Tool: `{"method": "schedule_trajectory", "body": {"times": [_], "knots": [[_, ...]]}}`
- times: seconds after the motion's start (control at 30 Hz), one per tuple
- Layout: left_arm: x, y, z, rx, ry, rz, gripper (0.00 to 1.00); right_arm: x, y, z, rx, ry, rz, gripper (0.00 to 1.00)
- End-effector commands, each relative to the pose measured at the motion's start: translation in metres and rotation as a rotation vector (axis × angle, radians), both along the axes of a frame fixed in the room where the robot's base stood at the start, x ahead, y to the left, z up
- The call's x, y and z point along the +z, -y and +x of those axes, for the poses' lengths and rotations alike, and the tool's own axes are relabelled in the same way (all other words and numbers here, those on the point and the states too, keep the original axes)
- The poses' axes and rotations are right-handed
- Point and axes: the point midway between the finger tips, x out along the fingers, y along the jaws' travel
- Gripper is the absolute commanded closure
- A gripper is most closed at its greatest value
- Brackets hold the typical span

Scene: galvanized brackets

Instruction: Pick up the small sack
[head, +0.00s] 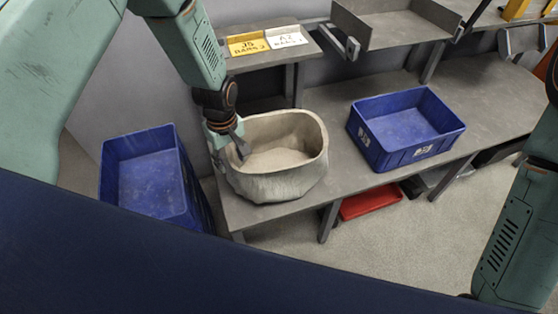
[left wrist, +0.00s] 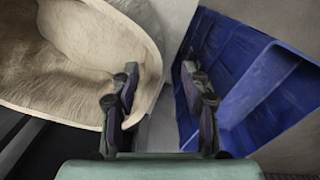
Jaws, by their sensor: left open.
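The small sack (head: 275,185) is beige and open-topped. It stands upright on the grey bench at its left end. My left gripper (head: 228,146) is open at the sack's left rim, pointing down. One finger shows over the sack's opening and the other outside its left wall. In the left wrist view the sack (left wrist: 65,60) fills the left side, and its rim lies between the open fingers (left wrist: 160,88). Whether a finger touches the sack, I cannot tell. My right gripper is not seen; only part of that arm shows.
A blue bin (head: 112,182) stands left of the bench, below the left gripper. Another blue bin (head: 440,150) sits on the bench to the right. A red tray (head: 370,203) lies under the bench.

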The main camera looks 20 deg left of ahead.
Motion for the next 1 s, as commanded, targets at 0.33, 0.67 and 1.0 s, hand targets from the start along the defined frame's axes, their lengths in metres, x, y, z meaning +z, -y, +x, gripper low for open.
{"method": "schedule_trajectory", "body": {"times": [0.33, 0.67, 1.0], "knots": [[-0.015, -0.002, -0.001, 0.010, -0.002, 0.000, 0.54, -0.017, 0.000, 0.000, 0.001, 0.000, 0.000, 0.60], [-0.030, -0.003, -0.001, 0.010, -0.002, 0.000, 0.54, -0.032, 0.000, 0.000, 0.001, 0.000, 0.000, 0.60], [-0.057, -0.002, 0.000, 0.010, -0.004, 0.000, 0.54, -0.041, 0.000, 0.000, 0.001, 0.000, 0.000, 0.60]]}}
